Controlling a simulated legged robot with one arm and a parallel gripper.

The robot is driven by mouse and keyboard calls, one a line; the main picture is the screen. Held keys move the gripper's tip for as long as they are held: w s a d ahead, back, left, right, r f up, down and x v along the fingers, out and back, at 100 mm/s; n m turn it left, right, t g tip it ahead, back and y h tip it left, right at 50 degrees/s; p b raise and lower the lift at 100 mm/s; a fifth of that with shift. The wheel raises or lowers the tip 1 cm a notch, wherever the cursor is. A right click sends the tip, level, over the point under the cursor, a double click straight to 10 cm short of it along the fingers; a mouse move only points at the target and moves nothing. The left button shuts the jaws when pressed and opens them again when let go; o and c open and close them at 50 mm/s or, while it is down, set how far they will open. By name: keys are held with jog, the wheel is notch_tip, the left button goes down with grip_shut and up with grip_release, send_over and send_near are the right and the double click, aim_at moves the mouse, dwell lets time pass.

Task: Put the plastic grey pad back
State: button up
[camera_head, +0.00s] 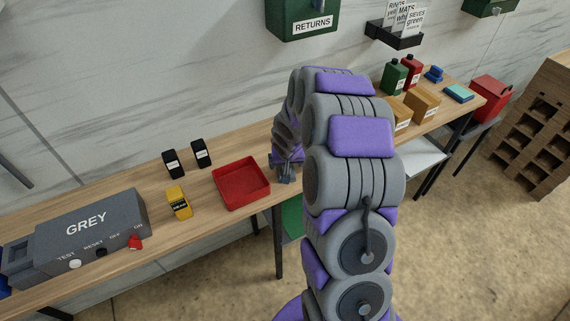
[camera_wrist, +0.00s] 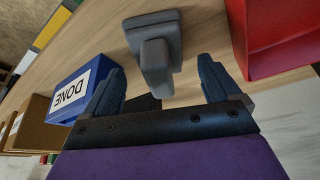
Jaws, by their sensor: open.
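The grey pad (camera_wrist: 153,30), a block with a raised grip, rests on the wooden table in the wrist view. My gripper (camera_wrist: 160,85) is open, with its two dark fingers spread to either side of the pad's grip end. I cannot tell whether either finger touches it. In the head view my gripper (camera_head: 287,167) is low over the table, just right of the red tray (camera_head: 241,184). The pad cannot be made out clearly there.
A blue bin marked DONE (camera_wrist: 80,92) stands left of the fingers in the wrist view; brown bins (camera_wrist: 32,120) are beyond it. The red tray wall (camera_wrist: 270,35) is at right. The grey machine (camera_head: 88,230), yellow item (camera_head: 178,202) and black items (camera_head: 173,163) are farther left.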

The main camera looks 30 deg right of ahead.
jog(key=p+v, duration=0.1)
jog(key=v, duration=0.8)
jog(key=shift+r, duration=0.35)
jog(key=s+a+r+n+g, duration=0.1)
jog(key=s+a+r, duration=0.3)
jog(key=s, duration=0.8)
jog(key=s+a+r+n+g+y, duration=0.1)
jog(key=s+a+r+g, duration=0.2)
jog(key=s, duration=0.9)
jog(key=s+a+r+n+g, duration=0.2)
jog(key=s+a+r, duration=0.3)
jog(key=s, duration=0.7)
jog(key=a, duration=0.2)
jog(key=shift+a+r+y, duration=0.2)
jog(key=shift+a+y, duration=0.1)
jog(key=shift+a, duration=0.1)
jog(key=shift+f+b, duration=0.65)
